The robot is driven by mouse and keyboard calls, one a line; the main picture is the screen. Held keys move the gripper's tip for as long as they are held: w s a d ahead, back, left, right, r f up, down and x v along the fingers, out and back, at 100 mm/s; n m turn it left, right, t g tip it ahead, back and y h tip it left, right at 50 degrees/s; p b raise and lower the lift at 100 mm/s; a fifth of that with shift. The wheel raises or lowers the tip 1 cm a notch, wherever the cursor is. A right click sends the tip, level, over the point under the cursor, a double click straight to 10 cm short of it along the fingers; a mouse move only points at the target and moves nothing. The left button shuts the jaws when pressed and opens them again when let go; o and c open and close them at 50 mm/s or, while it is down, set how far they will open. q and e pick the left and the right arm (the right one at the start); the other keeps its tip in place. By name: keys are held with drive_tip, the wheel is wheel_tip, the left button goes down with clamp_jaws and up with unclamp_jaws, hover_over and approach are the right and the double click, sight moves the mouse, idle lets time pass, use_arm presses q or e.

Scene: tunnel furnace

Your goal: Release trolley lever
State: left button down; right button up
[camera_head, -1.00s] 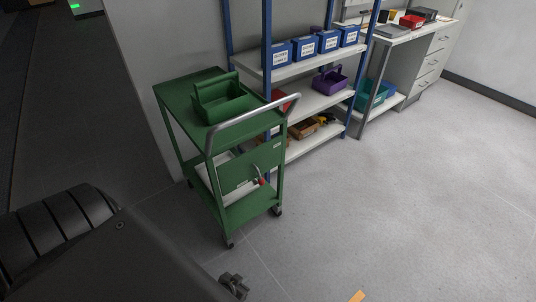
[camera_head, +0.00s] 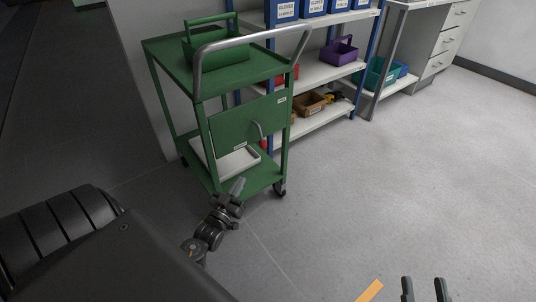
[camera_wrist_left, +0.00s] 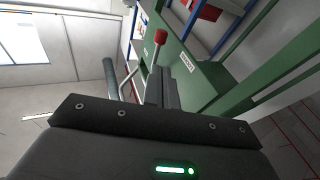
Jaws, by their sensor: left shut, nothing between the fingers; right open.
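The green trolley (camera_head: 235,124) stands upright, with a bent metal lever (camera_head: 258,129) on its front panel. The lever's red knob (camera_head: 264,144) hangs low in the head view, close to the panel. My left gripper (camera_head: 238,186) is shut and empty, below and in front of the panel. Its shut fingers (camera_wrist_left: 162,82) appear apart from the knob, though depth is hard to judge. My right gripper (camera_head: 425,290) is open and empty at the bottom edge.
A green caddy (camera_head: 216,50) sits on the trolley top behind the metal push handle (camera_head: 250,38). A white tray (camera_head: 238,162) lies on its lower shelf. A blue-framed shelf rack (camera_head: 318,71) stands close behind. The floor to the right is clear.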

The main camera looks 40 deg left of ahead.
use_arm(q)
drive_tip(key=shift+w, duration=0.1)
drive_tip(key=b, duration=0.2)
approach(262, 147)
drive_tip(key=x, duration=0.5)
drive_tip(key=shift+w+a, duration=0.1)
drive_tip(key=shift+w, duration=0.05)
drive_tip(key=shift+w+a+r+b, duration=0.2)
drive_tip(key=shift+w+b, duration=0.15)
drive_tip(key=shift+w, duration=0.35)
use_arm(e)
drive_tip(key=shift+s+d+r+m+t+y, duration=0.1)
drive_tip(key=shift+d+r+m+t+y, duration=0.05)
drive_tip(key=shift+d+r+t, duration=0.6)
drive_tip(key=shift+s+d+r+m+t+y, duration=0.1)
drive_tip(key=shift+d+r+t, duration=0.2)
drive_tip(key=shift+r+t, duration=0.45)
drive_tip(key=shift+s+d+r+m+t+y, duration=0.15)
drive_tip(key=shift+d+r+t, duration=0.35)
drive_tip(key=shift+t, duration=0.5)
drive_tip(key=shift+w, duration=0.1)
use_arm(q)
drive_tip(key=shift+d, duration=0.1)
